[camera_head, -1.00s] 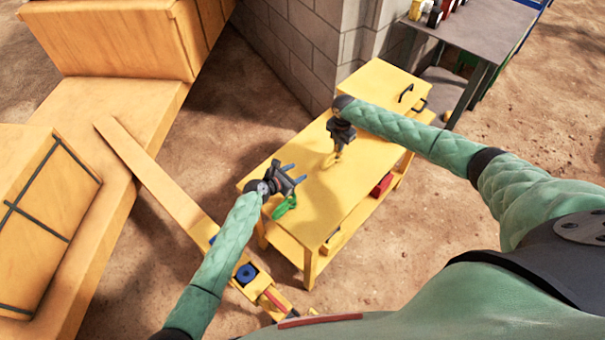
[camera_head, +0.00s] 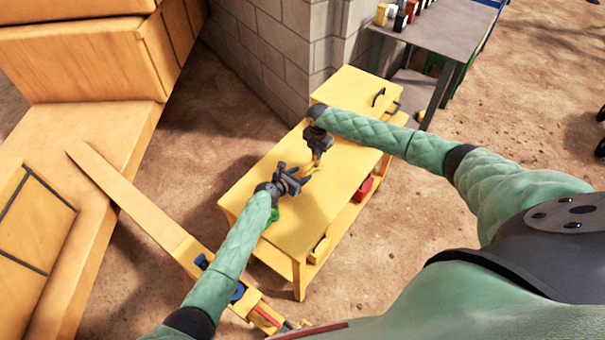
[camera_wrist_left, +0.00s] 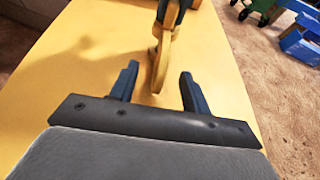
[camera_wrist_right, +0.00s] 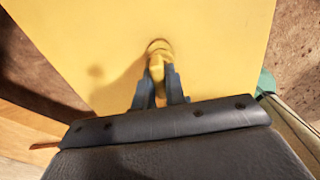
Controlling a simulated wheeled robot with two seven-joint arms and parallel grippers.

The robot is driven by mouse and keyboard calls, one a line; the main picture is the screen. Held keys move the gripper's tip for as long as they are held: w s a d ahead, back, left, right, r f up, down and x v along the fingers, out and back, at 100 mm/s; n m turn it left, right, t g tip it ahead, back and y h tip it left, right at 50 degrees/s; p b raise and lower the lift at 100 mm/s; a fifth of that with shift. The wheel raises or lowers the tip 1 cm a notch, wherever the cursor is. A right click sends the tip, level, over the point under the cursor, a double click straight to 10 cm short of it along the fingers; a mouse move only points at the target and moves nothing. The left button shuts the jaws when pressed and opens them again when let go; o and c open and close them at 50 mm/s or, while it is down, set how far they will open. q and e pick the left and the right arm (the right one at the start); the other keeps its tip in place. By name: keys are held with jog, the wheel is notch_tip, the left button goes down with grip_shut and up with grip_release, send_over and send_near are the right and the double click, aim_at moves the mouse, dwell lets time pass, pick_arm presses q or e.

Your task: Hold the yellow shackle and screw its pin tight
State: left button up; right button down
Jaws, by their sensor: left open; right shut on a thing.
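The yellow shackle (camera_head: 313,171) is held above the yellow table by my right gripper (camera_head: 319,150). In the right wrist view the dark fingers (camera_wrist_right: 158,90) are shut on the yellow shackle (camera_wrist_right: 157,66). My left gripper (camera_head: 292,178) is open just left of the shackle. In the left wrist view the open fingers (camera_wrist_left: 159,75) have the lower part of the shackle (camera_wrist_left: 160,58) between or just beyond their tips, apparently without closing on it. The pin cannot be told apart from the shackle.
The yellow table (camera_head: 262,172) is mostly bare on top. A red box (camera_head: 366,187) sits on the lower shelf. A block wall (camera_head: 270,50) and a grey table (camera_head: 440,40) stand behind.

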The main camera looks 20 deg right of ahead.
pick_arm(q)
jog(key=shift+x, duration=0.8)
grip_shut()
dwell(0.7)
